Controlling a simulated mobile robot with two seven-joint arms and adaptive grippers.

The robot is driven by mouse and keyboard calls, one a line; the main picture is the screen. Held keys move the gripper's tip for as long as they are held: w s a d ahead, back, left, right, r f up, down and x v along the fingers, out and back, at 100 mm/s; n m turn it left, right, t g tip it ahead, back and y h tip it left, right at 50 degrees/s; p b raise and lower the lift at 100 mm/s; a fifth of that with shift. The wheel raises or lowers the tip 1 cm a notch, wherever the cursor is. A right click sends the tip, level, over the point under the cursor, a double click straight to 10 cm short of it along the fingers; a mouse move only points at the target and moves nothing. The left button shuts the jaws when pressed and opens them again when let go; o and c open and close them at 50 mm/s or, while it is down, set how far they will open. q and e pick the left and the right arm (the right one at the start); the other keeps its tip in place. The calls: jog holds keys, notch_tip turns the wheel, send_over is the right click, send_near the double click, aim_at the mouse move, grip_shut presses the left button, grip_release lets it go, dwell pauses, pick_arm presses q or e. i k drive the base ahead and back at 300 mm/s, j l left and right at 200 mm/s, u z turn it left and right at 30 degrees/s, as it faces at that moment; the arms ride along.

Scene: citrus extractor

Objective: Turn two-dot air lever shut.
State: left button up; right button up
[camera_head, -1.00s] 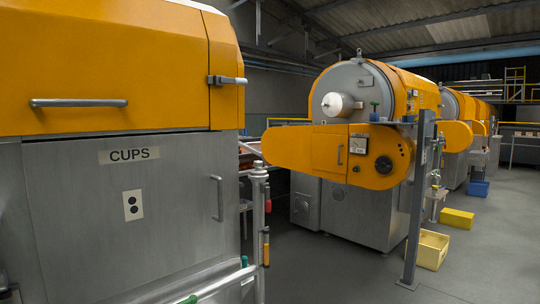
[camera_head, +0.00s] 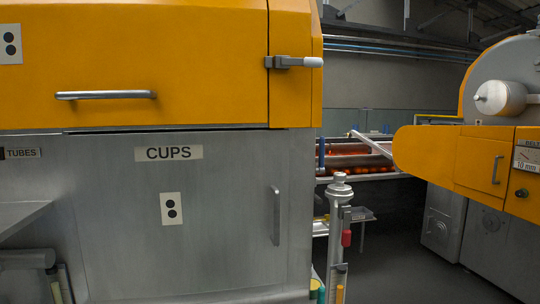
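A white plate with two black dots (camera_head: 171,209) is on the grey cups door (camera_head: 110,240) of the near machine. A second two-dot plate (camera_head: 10,44) is on its orange cover at the upper left. A grey post (camera_head: 338,225) stands just right of this machine. A red handle-like part (camera_head: 346,238) hangs on the post, with a yellow part (camera_head: 340,293) lower down. I cannot tell from this view which of these, if any, is the air lever. Neither of my grippers shows.
A latch with a pale grip (camera_head: 295,62) sticks out from the orange cover's right edge. A grey shelf (camera_head: 22,212) juts in at the left. Another orange machine (camera_head: 450,155) stands at the right. Dark floor (camera_head: 400,270) lies open between the machines. An orange-fruit conveyor (camera_head: 360,160) is behind.

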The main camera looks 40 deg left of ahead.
aim_at(322, 140)
jog(key=i+u, duration=0.25)
jog(key=u, duration=0.15)
jog(key=i+l+u, duration=0.2)
jog(key=u, duration=0.25)
jog(key=i+l+u, duration=0.25)
jog(key=u, duration=0.15)
jog(key=i+l, duration=0.15)
jog(key=l, duration=0.35)
jog(key=i+l+u, duration=0.1)
jog(key=l, duration=0.4)
jog(key=i+l, duration=0.15)
jog(key=l, duration=0.35)
jog(key=i+l+u, duration=0.1)
jog(key=l, duration=0.45)
jog(key=i+l, duration=0.1)
jog(key=l, duration=0.4)
jog(key=u, duration=0.05)
